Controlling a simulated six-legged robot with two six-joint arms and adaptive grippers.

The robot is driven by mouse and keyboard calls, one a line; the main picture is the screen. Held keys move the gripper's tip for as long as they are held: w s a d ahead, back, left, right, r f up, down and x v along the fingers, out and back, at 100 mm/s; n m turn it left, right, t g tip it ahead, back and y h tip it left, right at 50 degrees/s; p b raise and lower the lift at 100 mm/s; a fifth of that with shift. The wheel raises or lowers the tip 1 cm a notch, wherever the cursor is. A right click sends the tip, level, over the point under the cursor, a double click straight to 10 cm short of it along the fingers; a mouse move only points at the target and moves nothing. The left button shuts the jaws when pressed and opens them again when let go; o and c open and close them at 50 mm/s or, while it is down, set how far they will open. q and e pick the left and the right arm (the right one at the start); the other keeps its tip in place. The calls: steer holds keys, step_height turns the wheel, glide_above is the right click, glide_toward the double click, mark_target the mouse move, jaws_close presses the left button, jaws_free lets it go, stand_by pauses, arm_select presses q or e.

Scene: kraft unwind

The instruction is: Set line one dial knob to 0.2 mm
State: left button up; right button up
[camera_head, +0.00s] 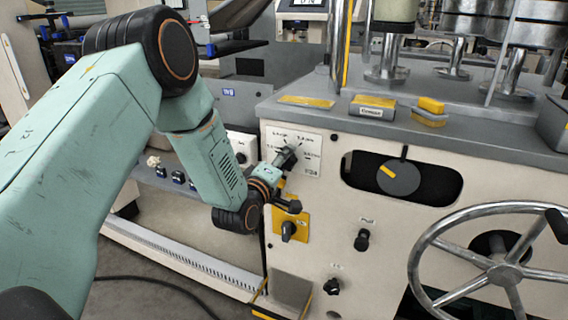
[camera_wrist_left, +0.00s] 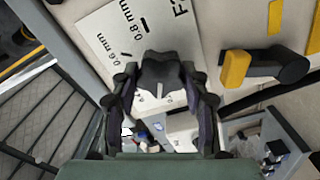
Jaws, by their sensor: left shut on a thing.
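The line one dial knob (camera_head: 288,156) is a small dark knob on a white scale plate (camera_head: 306,143) on the cream machine front. In the wrist view the dark lobed knob (camera_wrist_left: 165,76) sits between the two fingers. My left gripper (camera_head: 283,163) is shut on it, and the grip also shows in the wrist view (camera_wrist_left: 163,92). A short pale line shows on the knob. The wrist view shows the plate's "0.6 mm" and "0.8 mm" marks (camera_wrist_left: 112,40). Other marks are hidden, and I cannot tell the knob's setting. My right gripper is out of view.
A yellow-plated switch (camera_head: 289,229) sits just below my gripper. A black knob (camera_head: 362,240), a dark selector dial (camera_head: 399,177) and a large metal handwheel (camera_head: 424,262) are to the right. Yellow-topped blocks (camera_head: 373,106) lie on the grey ledge above.

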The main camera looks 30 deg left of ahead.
arm_select(q)
steer(key=n+b, duration=0.1)
steer(key=n, duration=0.3)
steer(key=shift+f+n, duration=0.15)
steer(key=shift+n, duration=0.25)
stand_by(0.4)
steer(key=o, duration=1.2)
steer(key=shift+c, duration=0.2)
steer(key=s, duration=1.2)
steer(key=shift+d, duration=0.35)
